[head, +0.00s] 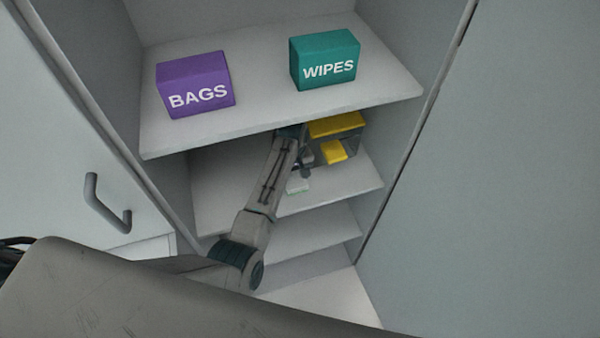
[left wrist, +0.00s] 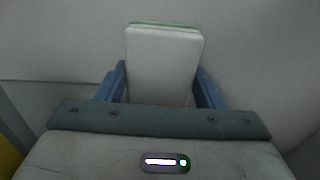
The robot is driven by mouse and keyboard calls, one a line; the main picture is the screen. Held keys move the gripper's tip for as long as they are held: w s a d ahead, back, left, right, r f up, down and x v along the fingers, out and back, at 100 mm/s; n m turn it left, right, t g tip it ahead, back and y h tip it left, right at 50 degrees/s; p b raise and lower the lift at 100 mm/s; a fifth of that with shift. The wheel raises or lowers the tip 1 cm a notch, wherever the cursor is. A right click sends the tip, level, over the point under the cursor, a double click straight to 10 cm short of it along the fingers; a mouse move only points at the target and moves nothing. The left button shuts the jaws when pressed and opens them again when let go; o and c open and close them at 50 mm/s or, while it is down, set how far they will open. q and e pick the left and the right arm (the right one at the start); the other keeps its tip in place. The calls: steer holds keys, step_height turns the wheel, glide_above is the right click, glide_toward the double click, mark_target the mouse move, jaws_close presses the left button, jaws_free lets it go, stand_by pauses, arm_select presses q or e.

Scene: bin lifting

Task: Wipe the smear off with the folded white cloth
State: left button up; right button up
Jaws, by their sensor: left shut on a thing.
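My left gripper (head: 300,176) reaches into the open cabinet, at a shelf below the top one. In the left wrist view its blue fingers (left wrist: 161,92) are shut on the folded white cloth (left wrist: 163,62), one finger on each side. The cloth has a green stripe along its far edge. In the head view only a small part of the cloth (head: 297,187) shows, just below the gripper and close to the shelf; I cannot tell whether it touches. I cannot make out the smear in either view. My right gripper is not in view.
The upper shelf (head: 270,116) holds a purple BAGS box (head: 195,86) and a teal WIPES box (head: 324,60). A yellow-and-grey item (head: 337,127) is right beside my gripper. Lower shelves (head: 310,240) look clear. A door with a handle (head: 105,205) stands at left.

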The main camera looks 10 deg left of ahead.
arm_select(q)
steer(key=shift+s+a+f, duration=0.1)
steer(key=shift+s+a, duration=0.4)
steer(key=shift+a, duration=0.3)
steer(key=shift+s+a, duration=0.45)
steer(key=shift+a, duration=0.3)
steer(key=shift+s+a+f, duration=0.1)
steer(key=shift+s+a, duration=0.4)
steer(key=shift+a, duration=0.3)
steer(key=shift+s+a+r, duration=0.1)
steer(key=shift+s+a, duration=0.3)
steer(key=shift+a, duration=0.25)
steer(key=shift+s+a+r, duration=0.1)
steer(key=shift+s+a, duration=0.3)
steer(key=shift+a, duration=0.25)
steer(key=shift+w+r, duration=0.1)
steer(key=shift+r, duration=2.9)
steer(key=shift+r, duration=0.1)
step_height(320, 180, up, 3)
steer(key=shift+f, duration=0.1)
